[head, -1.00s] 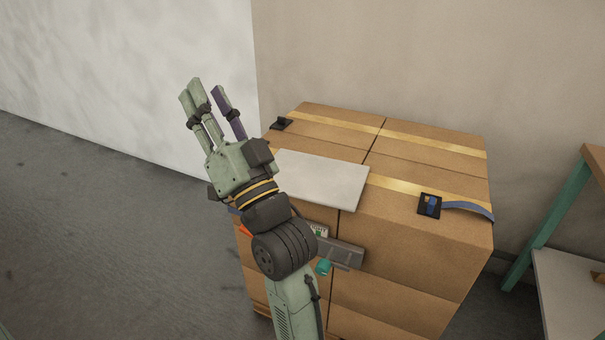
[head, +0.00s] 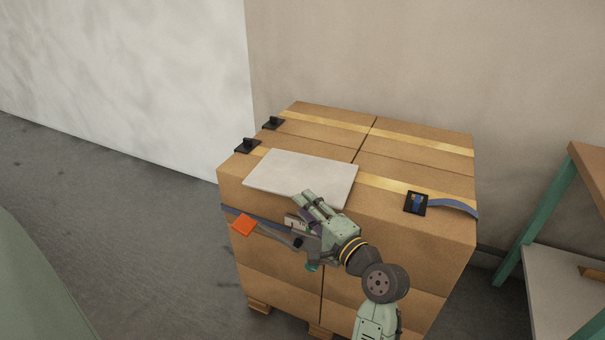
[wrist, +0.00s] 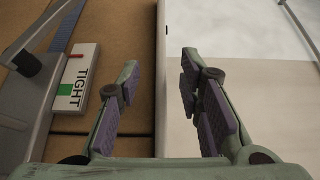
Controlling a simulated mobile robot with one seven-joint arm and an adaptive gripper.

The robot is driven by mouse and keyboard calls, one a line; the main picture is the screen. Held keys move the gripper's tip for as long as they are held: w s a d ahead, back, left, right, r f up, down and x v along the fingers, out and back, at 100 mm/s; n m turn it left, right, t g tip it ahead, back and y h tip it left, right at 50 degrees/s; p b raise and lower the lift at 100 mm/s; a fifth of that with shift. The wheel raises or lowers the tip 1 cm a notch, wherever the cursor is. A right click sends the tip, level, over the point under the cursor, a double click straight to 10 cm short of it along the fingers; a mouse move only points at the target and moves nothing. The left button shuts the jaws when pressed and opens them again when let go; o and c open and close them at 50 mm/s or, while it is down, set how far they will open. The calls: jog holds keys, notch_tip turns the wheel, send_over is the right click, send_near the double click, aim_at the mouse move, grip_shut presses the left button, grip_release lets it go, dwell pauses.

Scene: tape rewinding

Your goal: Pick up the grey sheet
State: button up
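The grey sheet (head: 290,175) lies flat on top of the stacked cardboard boxes, near their front edge. My gripper (head: 305,203) is at the sheet's front edge, its fingers pointing toward it and covering a small part of that edge. In the wrist view my gripper (wrist: 160,75) is open and empty. The sheet (wrist: 180,142) fills the right side there, and its edge runs between the two fingers. One finger is over the sheet's side and the other over the box side. I cannot tell whether either finger touches the sheet.
A strap tensioner with a label reading TIGHT (wrist: 75,82) sits on the boxes' front, close to my gripper. An orange tag (head: 243,225) hangs on that side. Black buckles (head: 247,146) and a blue strap with buckle (head: 416,203) lie on top. A shelf (head: 560,270) stands at right.

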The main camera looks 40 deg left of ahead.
jog(key=x, duration=0.4)
jog(key=shift+a+p, duration=0.1)
jog(key=shift+p, duration=0.2)
jog(key=shift+c, duration=0.4)
grip_shut()
